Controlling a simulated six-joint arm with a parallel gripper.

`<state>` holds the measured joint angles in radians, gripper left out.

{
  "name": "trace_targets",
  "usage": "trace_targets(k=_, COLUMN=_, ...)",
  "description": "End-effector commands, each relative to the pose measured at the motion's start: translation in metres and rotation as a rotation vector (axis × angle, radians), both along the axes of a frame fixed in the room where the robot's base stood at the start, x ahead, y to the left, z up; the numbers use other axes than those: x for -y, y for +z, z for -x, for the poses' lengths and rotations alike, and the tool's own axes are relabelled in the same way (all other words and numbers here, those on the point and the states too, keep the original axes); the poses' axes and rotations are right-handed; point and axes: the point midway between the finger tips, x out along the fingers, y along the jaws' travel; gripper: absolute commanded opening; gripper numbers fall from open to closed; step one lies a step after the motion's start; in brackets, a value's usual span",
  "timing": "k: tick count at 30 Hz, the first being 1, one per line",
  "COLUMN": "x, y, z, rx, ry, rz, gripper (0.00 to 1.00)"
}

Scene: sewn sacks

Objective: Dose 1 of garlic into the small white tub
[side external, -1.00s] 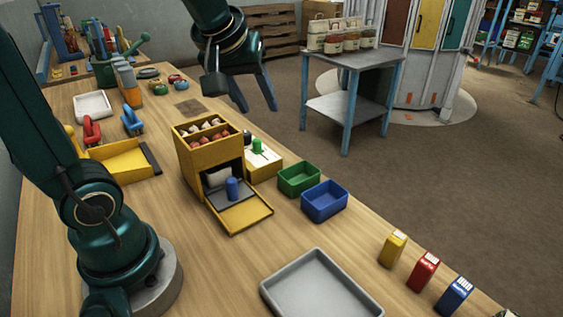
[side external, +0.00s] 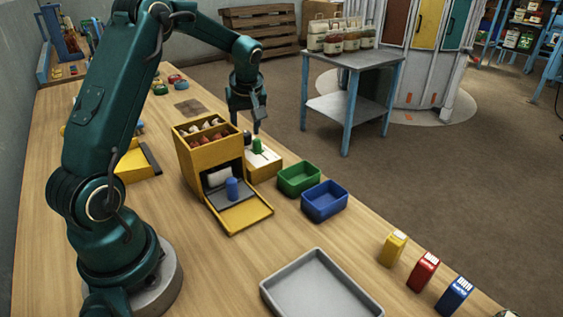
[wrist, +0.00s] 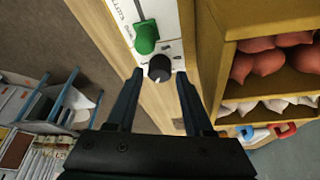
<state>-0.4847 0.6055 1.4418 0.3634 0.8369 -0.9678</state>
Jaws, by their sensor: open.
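A yellow dispenser box (side external: 187,160) stands on the bench, with white garlic bulbs (wrist: 268,108) and red bulbs (wrist: 262,64) in separate top compartments. Its lower opening holds a white rounded object (side external: 217,178), possibly the small white tub, and a blue cylinder (side external: 232,188) on a grey plate. Beside the box is a white-topped control panel (side external: 266,159) with a green handle (side external: 257,145) and a black knob (wrist: 160,68). My gripper (wrist: 160,76) is open above the panel, its fingers on either side of the black knob. Contact cannot be told.
A green bin (side external: 299,179) and a blue bin (side external: 325,200) stand right of the panel. A grey tray (side external: 318,288) lies in front. Yellow, red and blue packets (side external: 424,271) line the bench edge. Beyond it is a side table with jars (side external: 352,60).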

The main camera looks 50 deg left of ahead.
Motion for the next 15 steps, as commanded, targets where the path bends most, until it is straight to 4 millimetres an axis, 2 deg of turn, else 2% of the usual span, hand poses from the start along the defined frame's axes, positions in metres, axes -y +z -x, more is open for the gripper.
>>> trace_targets(k=6, x=-0.006, y=-0.015, z=-0.002, rx=0.000, ry=0.000, rz=0.001, gripper=0.52)
trace_targets(k=13, x=-0.006, y=-0.016, z=-0.002, rx=0.002, ry=-0.001, rz=0.001, gripper=0.52)
trace_targets(k=14, x=-0.006, y=-0.016, z=-0.002, rx=0.002, ry=-0.001, rz=0.001, gripper=0.48)
trace_targets(k=15, x=-0.006, y=-0.016, z=-0.002, rx=0.002, ry=-0.001, rz=0.001, gripper=0.33)
